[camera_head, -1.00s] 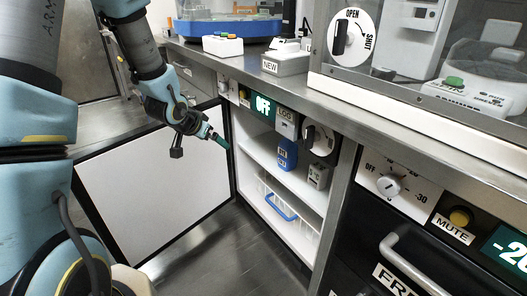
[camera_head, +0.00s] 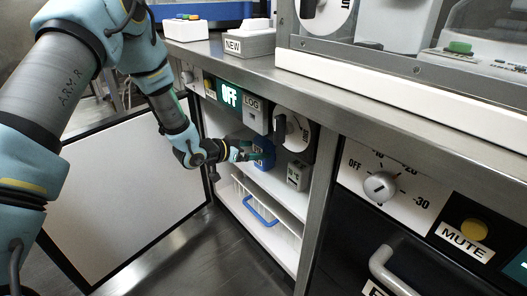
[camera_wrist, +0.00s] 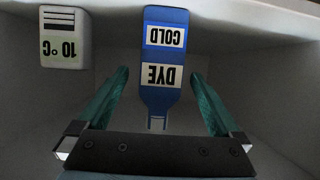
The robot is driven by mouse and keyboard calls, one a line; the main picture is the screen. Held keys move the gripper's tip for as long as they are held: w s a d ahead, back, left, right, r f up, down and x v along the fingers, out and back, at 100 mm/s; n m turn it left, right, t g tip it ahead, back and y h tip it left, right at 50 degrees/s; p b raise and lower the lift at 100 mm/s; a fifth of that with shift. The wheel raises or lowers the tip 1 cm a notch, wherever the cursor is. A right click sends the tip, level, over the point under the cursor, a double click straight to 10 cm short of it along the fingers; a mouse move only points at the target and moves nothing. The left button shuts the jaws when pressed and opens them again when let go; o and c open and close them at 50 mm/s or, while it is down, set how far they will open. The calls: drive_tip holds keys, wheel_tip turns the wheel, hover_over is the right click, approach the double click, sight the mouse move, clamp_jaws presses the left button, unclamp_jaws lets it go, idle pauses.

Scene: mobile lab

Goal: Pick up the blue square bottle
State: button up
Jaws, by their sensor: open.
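The blue square bottle (camera_wrist: 163,92) carries white labels reading COLD and DYE, shown upside down in the wrist view. It stands on the upper shelf inside the open cabinet; in the head view the bottle (camera_head: 264,150) is partly hidden by my gripper. My gripper (camera_wrist: 160,75) is open, with one green finger on each side of the bottle and a visible gap to each. In the head view my gripper (camera_head: 250,152) reaches into the cabinet opening at the bottle.
A white block marked 10 °C (camera_wrist: 65,38) stands on the same shelf, beside the bottle; it also shows in the head view (camera_head: 299,175). A basket with a blue handle (camera_head: 262,212) is below. The open door (camera_head: 135,190) is at left, the counter edge (camera_head: 300,88) above.

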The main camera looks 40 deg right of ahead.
sight(264, 148)
drive_tip(key=b+x, duration=0.1)
drive_tip(key=x, duration=0.4)
drive_tip(key=shift+w, duration=0.15)
drive_tip(key=shift+c, duration=0.4)
drive_tip(key=shift+r, duration=0.1)
clamp_jaws()
